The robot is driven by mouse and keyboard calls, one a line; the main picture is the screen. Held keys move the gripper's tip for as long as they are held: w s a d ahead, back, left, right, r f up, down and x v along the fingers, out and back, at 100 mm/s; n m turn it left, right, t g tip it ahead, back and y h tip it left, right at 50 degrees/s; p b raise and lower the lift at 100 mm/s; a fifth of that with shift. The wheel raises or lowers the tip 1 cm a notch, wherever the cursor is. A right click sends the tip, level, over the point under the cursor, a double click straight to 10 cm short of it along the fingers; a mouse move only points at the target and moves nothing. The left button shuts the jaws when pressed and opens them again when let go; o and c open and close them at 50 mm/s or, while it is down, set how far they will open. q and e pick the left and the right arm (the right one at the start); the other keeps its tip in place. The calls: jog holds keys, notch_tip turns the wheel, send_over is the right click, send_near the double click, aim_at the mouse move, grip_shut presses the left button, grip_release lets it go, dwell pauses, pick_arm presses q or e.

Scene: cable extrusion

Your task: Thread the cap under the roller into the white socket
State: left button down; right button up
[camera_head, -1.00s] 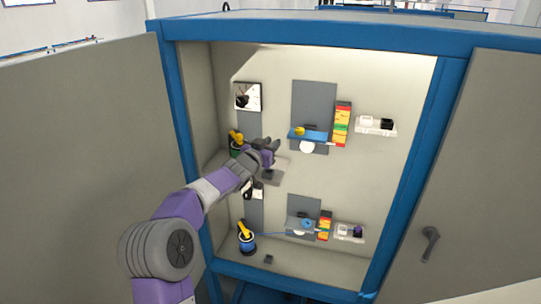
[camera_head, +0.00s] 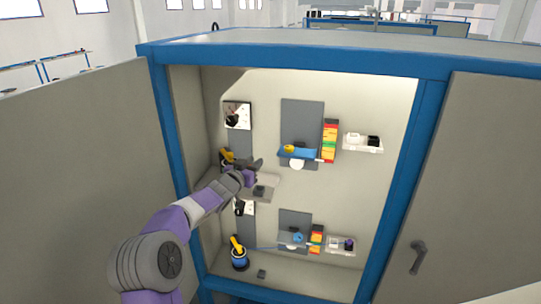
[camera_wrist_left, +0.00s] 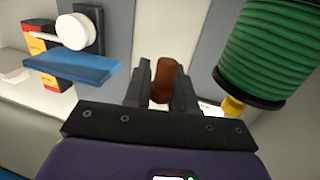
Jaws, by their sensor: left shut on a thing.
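My left gripper (camera_head: 257,165) is inside the cabinet, between the upper spool and the upper blue shelf. In the left wrist view its fingers (camera_wrist_left: 163,88) are shut on a reddish-brown cap (camera_wrist_left: 164,80). The white roller (camera_head: 297,165) sits under the blue shelf (camera_head: 308,153); both also show at the upper left of the wrist view, the roller (camera_wrist_left: 76,33) and the shelf (camera_wrist_left: 88,65). The cap is apart from the roller. The upper white socket (camera_head: 354,139) is right of the roller, beside a black one. No cable is visible at the cap. My right gripper is not in view.
Coloured blocks (camera_head: 330,140) stand between shelf and sockets. A green spool (camera_wrist_left: 265,45) is close to the gripper. Below are a blue spool (camera_head: 240,261), a lower shelf and lower sockets (camera_head: 341,245). Blue frame posts (camera_head: 172,170) and open doors bound the opening.

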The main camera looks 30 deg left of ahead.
pick_arm(q)
jog(key=shift+s+a+f, duration=0.2)
jog(key=shift+a+f, duration=0.5)
jog(key=shift+w+a+f, duration=0.1)
jog(key=shift+a+f, duration=0.25)
jog(key=shift+f, duration=0.3)
jog(key=shift+w+a+f, duration=0.15)
jog(key=shift+a+f, duration=0.35)
jog(key=shift+f, duration=0.25)
jog(key=shift+a, duration=0.1)
